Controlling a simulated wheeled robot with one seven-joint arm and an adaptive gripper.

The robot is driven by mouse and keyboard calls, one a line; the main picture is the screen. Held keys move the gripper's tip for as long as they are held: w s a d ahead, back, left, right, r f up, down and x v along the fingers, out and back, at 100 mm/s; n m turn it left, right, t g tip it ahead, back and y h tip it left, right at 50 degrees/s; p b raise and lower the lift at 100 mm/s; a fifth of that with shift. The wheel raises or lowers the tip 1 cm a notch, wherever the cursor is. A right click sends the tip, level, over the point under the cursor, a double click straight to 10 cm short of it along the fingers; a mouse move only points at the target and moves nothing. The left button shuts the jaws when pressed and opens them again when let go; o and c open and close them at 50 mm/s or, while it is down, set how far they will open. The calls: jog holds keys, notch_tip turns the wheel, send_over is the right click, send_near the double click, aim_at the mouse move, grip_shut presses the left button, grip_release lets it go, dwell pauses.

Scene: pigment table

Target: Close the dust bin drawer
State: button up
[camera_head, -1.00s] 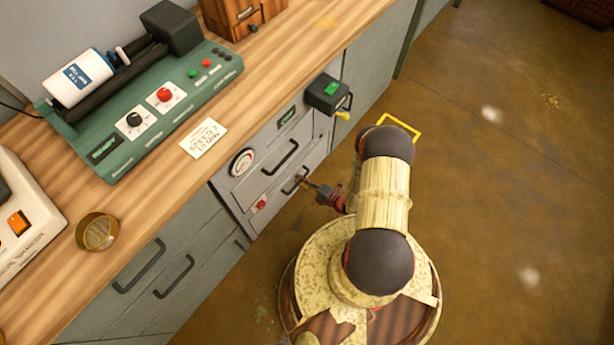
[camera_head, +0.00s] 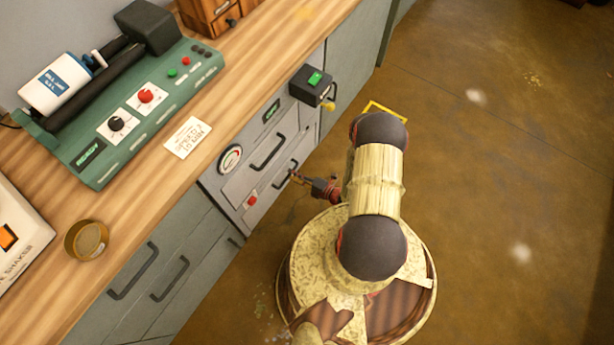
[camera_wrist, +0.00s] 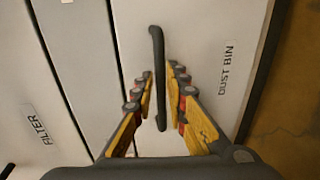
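The dust bin drawer (camera_wrist: 205,45) is a pale panel labelled "DUST BIN", filling the right half of the wrist view. Its long dark bar handle (camera_wrist: 158,50) runs between the fingers of my gripper (camera_wrist: 160,80). The yellow and dark fingers stand on either side of the handle, spread, with narrow gaps that seem to remain. In the head view my gripper (camera_head: 296,178) is at the front of the lower drawer (camera_head: 265,192), beside a red spot on the cabinet. The drawer front looks nearly flush there; I cannot tell whether it stands slightly out.
A panel labelled "FILTER" (camera_wrist: 40,125) lies left of the drawer in the wrist view. A black box with a green display (camera_head: 312,85) juts from the cabinet's upper right. The wooden counter (camera_head: 150,190) is above. Brown floor (camera_head: 500,180) is open to the right.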

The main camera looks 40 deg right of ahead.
jog(key=v, duration=0.9)
jog(key=shift+s, duration=0.3)
dwell(0.3)
